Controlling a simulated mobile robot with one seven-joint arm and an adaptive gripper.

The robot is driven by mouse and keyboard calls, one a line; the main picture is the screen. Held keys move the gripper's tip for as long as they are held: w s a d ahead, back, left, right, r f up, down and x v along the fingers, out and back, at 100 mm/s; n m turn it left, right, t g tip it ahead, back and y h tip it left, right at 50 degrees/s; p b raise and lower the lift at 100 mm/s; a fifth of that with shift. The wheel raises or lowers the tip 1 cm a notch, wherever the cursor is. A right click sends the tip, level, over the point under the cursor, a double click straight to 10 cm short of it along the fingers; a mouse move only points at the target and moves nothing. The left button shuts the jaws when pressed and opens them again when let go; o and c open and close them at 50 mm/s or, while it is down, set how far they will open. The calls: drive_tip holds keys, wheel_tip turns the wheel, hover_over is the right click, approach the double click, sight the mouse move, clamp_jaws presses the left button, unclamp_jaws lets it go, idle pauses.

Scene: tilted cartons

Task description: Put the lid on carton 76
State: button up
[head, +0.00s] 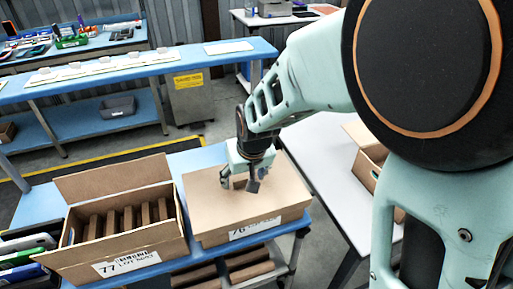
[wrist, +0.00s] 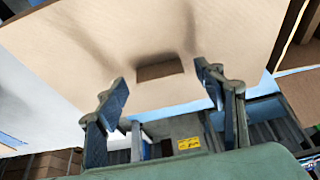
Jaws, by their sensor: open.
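Carton 76 (head: 215,238) stands on the blue-topped cart, its number label facing front. A flat tan cardboard lid (head: 275,203) lies over its top, looking level and covering the opening; whether its edges are fully seated I cannot tell. My gripper (head: 241,182) is just above the middle of the lid, pointing down. In the wrist view my gripper (wrist: 162,78) has its fingers spread apart, with the lid (wrist: 95,45) filling the view beyond them. A small brown raised block (wrist: 160,70) on the lid shows between the fingertips, with gaps on both sides.
Carton 77 (head: 75,258) stands open to the left, close beside carton 76, with several brown items inside and its flap raised behind. Another open carton (head: 366,170) is on a white table (head: 320,150) at right. A blue bench (head: 130,68) stands behind.

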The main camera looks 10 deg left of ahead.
drive_tip(key=w+a+r+p+v, duration=0.1)
drive_tip(key=p+v, duration=0.4)
drive_tip(key=v, duration=0.8)
drive_tip(key=shift+w+r, duration=0.35)
drive_tip(key=shift+w, duration=0.05)
drive_tip(key=shift+a, duration=0.1)
